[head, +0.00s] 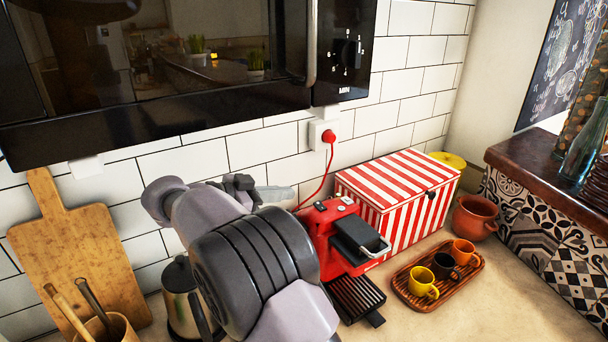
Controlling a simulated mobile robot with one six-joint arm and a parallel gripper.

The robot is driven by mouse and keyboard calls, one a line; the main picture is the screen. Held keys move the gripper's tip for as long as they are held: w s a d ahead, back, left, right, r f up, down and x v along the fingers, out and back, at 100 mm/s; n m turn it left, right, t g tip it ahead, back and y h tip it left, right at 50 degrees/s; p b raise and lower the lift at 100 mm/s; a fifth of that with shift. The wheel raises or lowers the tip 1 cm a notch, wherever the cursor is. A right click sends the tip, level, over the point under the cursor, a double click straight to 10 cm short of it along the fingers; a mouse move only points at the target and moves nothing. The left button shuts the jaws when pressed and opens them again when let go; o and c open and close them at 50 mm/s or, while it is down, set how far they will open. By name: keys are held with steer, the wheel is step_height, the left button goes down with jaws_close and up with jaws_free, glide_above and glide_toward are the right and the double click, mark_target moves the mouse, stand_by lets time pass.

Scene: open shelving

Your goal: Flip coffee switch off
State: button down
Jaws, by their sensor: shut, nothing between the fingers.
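The red coffee machine (318,232) stands on the counter against the tiled wall, partly hidden behind my arm on its left. Small switches (320,206) show on its red top near the back; I cannot tell their position. A black block with a metal handle is at its front, above a black drip tray (357,297). My gripper (284,194) is shut and empty, pointing right. In the picture it is just left of the machine's top back edge. I cannot tell whether it touches the machine.
A red-and-white striped box (397,188) stands right of the machine. A wooden tray (410,292) with cups is in front of it. A red cord runs up to a wall socket (318,135). A black microwave (170,75) hangs above; a cutting board (75,255) leans left.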

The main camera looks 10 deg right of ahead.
steer(key=b, duration=0.3)
glide_above(311, 209)
steer(key=shift+s+a+f, duration=0.1)
steer(key=shift+s+f, duration=0.15)
steer(key=shift+f, duration=0.35)
steer(key=shift+s+f, duration=0.2)
steer(key=shift+f, duration=0.35)
steer(key=f, duration=0.3)
steer(key=shift+w+f, duration=0.1)
steer(key=shift+w, duration=0.25)
steer(key=shift+d+f+b, duration=0.2)
steer(key=shift+f+b, duration=0.1)
